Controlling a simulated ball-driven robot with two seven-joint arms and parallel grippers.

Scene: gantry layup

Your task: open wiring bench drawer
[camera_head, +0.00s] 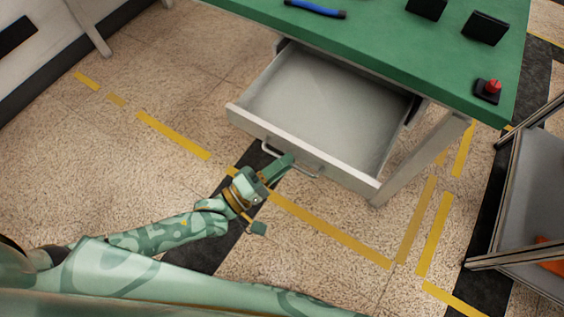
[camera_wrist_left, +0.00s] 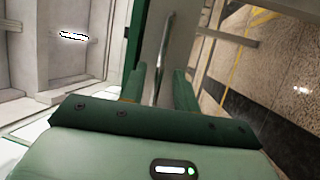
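The wiring bench (camera_head: 395,50) has a green top and stands at the upper right in the head view. Its grey drawer (camera_head: 317,100) is pulled well out, and its inside looks empty. A thin metal bar handle (camera_head: 312,172) is on the drawer front. My left gripper (camera_head: 284,165) is at this handle. In the left wrist view the handle (camera_wrist_left: 165,50) runs between the two green fingers of my left gripper (camera_wrist_left: 160,85), with a gap showing beside the bar. My right gripper is not in view.
A blue tool (camera_head: 315,9), dark blocks (camera_head: 486,28) and a red button on a dark box (camera_head: 488,90) are on the bench top. A framed grey cart or rack (camera_head: 530,190) stands at the right. The floor left of the drawer, with yellow tape, is clear.

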